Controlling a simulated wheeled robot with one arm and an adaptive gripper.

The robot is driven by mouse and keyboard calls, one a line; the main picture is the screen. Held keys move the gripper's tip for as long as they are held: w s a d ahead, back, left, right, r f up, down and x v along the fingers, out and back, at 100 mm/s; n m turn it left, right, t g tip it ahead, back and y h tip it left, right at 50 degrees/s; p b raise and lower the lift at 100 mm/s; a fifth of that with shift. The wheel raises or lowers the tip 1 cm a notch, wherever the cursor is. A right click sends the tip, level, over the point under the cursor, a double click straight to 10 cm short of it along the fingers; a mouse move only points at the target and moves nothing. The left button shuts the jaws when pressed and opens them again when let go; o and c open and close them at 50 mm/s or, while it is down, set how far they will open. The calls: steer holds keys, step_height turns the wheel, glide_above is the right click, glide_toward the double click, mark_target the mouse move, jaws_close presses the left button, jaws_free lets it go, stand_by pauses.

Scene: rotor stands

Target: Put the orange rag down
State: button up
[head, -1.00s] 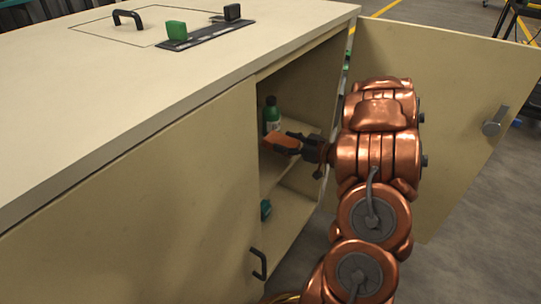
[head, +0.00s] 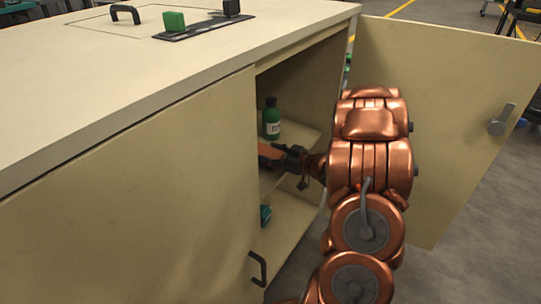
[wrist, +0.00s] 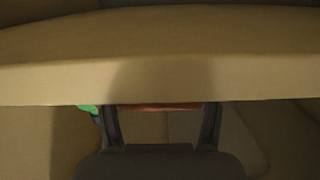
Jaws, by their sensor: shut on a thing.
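The orange rag (head: 268,153) is in my gripper (head: 280,154), inside the open cabinet, at about the height of its middle shelf (head: 294,131). In the head view the rag is partly hidden behind the cabinet's front edge. In the wrist view a strip of the rag (wrist: 160,106) shows between the two fingers of my gripper (wrist: 162,112). A pale shelf board (wrist: 160,65) covers the upper part of that view and hides the rest of the rag. I cannot tell whether the rag touches a shelf.
A green bottle (head: 271,119) stands upright on the shelf behind the gripper. A teal object (head: 265,215) lies on the lower shelf. The cabinet door (head: 455,110) stands open to the right of my arm. A closed door (head: 130,190) is on the left.

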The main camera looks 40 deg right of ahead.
steer(key=shift+f, duration=0.1)
steer(key=o, duration=1.1)
steer(key=shift+s+d+r, duration=0.1)
steer(key=shift+s+r, duration=0.1)
steer(key=p+v, duration=0.3)
steer(key=v, duration=0.8)
steer(key=shift+s+d, duration=0.15)
steer(key=shift+s, duration=0.15)
